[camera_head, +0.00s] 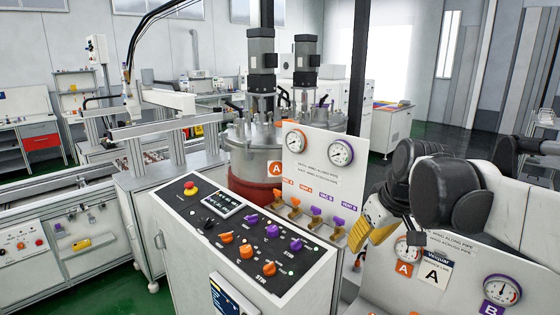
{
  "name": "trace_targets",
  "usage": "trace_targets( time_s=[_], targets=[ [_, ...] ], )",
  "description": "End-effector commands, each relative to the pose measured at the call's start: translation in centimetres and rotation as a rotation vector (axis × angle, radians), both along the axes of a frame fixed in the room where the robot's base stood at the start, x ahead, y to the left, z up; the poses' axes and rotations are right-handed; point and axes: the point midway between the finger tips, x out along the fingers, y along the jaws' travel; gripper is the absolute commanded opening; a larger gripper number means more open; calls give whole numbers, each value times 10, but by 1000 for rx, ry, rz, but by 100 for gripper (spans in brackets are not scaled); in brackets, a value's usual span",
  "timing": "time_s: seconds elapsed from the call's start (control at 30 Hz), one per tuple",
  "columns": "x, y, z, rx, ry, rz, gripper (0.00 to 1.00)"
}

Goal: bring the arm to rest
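My arm comes in from the right edge, with its dark, rounded joints bunched in front of the right-hand white panel. My gripper (369,224) appears to be the yellow and grey end at the lower left of these joints. It points down and left, beside the right edge of the gauge board (318,171). I see nothing held in it, but its fingertips are too small and too much side-on to tell whether they are open or shut. I cannot tell whether it touches anything.
A control console (243,232) with a red button and orange and purple knobs stands at centre. Orange and purple valve handles (315,216) sit close left of my gripper. A steel vessel (252,150) stands behind. Gauges, including one marked B (502,290), are below my arm.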

Motion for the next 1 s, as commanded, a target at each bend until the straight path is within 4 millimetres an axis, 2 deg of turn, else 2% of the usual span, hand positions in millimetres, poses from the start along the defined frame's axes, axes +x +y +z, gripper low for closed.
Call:
trace_targets(
  time_s=[0.03,0.2,0.3,0.43,0.5,0.63,1.0],
  targets=[
    [-24,2,-18,2,-12,-34,32],
    [-92,6,-63,20,-63,-163,32],
    [-128,6,-95,36,-95,-233,32],
    [-161,5,-131,58,-130,-304,32],
    [-173,5,-145,68,-145,-330,32],
    [-184,4,-159,77,-159,-357,32],
    [-186,4,-159,80,-161,-363,32]
  ],
)
